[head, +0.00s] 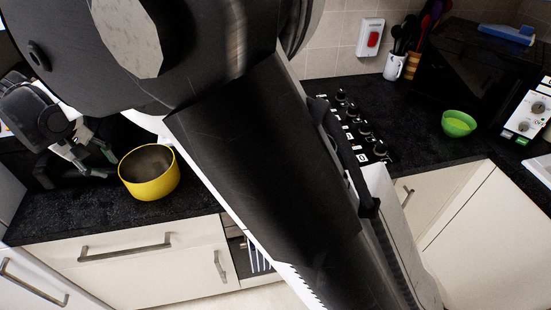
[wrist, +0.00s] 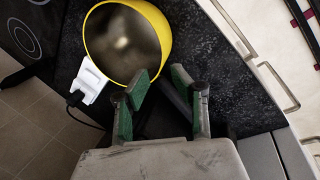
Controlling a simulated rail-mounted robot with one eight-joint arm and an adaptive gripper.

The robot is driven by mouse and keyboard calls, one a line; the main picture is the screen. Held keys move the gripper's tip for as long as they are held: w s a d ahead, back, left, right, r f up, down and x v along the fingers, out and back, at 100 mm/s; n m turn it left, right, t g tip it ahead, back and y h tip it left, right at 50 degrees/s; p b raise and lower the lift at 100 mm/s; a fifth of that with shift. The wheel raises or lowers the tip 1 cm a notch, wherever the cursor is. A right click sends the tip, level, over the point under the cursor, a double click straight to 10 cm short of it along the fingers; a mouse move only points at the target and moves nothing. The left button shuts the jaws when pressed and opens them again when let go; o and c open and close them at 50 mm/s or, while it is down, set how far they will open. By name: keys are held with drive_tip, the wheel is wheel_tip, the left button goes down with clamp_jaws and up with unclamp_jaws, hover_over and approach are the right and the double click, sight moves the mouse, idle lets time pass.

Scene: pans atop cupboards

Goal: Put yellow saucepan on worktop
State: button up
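The yellow saucepan (head: 150,182) appears to stand upright on the black speckled worktop (head: 65,215), left of centre in the head view. In the wrist view the yellow saucepan (wrist: 98,42) is just beyond the fingertips, with its dark inside showing and looking empty. My gripper (head: 105,162) is at the left of the saucepan, low over the worktop. In the wrist view my gripper (wrist: 160,78) has its green-padded fingers spread apart. A dark strip, perhaps the handle, shows between the fingers; I cannot tell whether anything touches it.
A white socket or plug (wrist: 88,82) with a dark cable lies beside the saucepan. A hob (wrist: 22,38) is at the upper left of the wrist view. A green bowl (head: 458,124) and a utensil mug (head: 394,66) stand on the right worktop. My arm hides the middle of the head view.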

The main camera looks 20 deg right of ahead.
drive_tip(key=s+d+r+m+t+y, duration=0.15)
drive_tip(key=d+r, duration=0.25)
drive_tip(key=d, duration=0.5)
drive_tip(key=s+d+r+m, duration=0.1)
drive_tip(key=s+d+r, duration=0.15)
drive_tip(key=d, duration=0.75)
drive_tip(key=s+d+r+m+y, duration=0.1)
drive_tip(key=s+d+r+m, duration=0.1)
drive_tip(key=d+r, duration=0.5)
drive_tip(key=s+d+f+m+t, duration=0.1)
drive_tip(key=s+d+f+m, duration=0.1)
drive_tip(key=s+d, duration=0.6)
drive_tip(key=s+d+f+m+t, duration=0.2)
drive_tip(key=s+d+f, duration=0.2)
drive_tip(key=s+d, duration=0.3)
drive_tip(key=d, duration=0.4)
drive_tip(key=shift+s+f+m, duration=0.25)
drive_tip(key=shift+s+m, duration=0.1)
drive_tip(key=shift+s, duration=0.05)
drive_tip(key=shift+t, duration=0.25)
